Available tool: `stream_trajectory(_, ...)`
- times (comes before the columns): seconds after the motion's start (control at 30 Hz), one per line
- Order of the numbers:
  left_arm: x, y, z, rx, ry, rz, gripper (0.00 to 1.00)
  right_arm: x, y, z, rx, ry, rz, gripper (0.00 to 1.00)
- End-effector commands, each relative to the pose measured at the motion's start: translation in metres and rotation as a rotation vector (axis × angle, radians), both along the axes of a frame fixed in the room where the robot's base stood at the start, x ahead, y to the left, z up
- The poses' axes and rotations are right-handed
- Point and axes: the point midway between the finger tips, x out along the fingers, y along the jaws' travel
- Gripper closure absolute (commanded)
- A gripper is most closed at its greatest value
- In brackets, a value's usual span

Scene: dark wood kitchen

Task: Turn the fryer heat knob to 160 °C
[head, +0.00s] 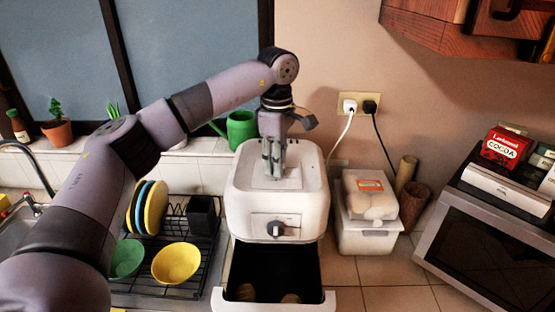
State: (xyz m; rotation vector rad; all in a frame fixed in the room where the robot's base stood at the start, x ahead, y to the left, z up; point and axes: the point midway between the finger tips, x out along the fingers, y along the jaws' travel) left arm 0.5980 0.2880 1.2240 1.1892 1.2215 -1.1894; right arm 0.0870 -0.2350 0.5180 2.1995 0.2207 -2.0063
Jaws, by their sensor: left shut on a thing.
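The white fryer (240,205) stands on the counter in the middle of the head view. My left gripper (273,170) points straight down at the fryer's top panel, above and behind the front knob. Its fingers are shut on a small part there, seemingly a top knob, which they almost wholly hide. I cannot read any temperature setting. The fryer's drawer (328,299) is pulled out, with a few brownish pieces inside. My right gripper is not in view.
A dish rack (205,262) with plates, yellow bowl (177,263) and green bowl (127,258) stands left of the fryer. An egg container (370,200) stands close on its right. A green watering can (238,130) is behind; a microwave (490,245) is far right.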

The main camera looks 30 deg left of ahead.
Motion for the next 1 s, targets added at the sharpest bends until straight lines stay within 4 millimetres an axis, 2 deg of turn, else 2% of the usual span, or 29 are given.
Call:
stream_trajectory(0.3, -0.0003, 0.0, -0.0004, 0.0, 0.001, -0.091, 1.0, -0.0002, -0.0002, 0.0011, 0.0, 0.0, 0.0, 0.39)
stream_trajectory(0.77, -0.0003, 0.0002, -0.0005, 0.001, 0.002, -0.102, 1.0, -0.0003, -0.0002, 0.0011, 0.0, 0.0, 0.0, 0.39)
stream_trajectory(0.8, -0.0003, 0.0002, -0.0005, 0.001, 0.002, -0.101, 0.71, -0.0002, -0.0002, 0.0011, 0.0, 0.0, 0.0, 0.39)
stream_trajectory(1.0, -0.0002, 0.0002, -0.0004, 0.0, 0.001, -0.101, 0.58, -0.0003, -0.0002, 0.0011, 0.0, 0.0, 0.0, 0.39)
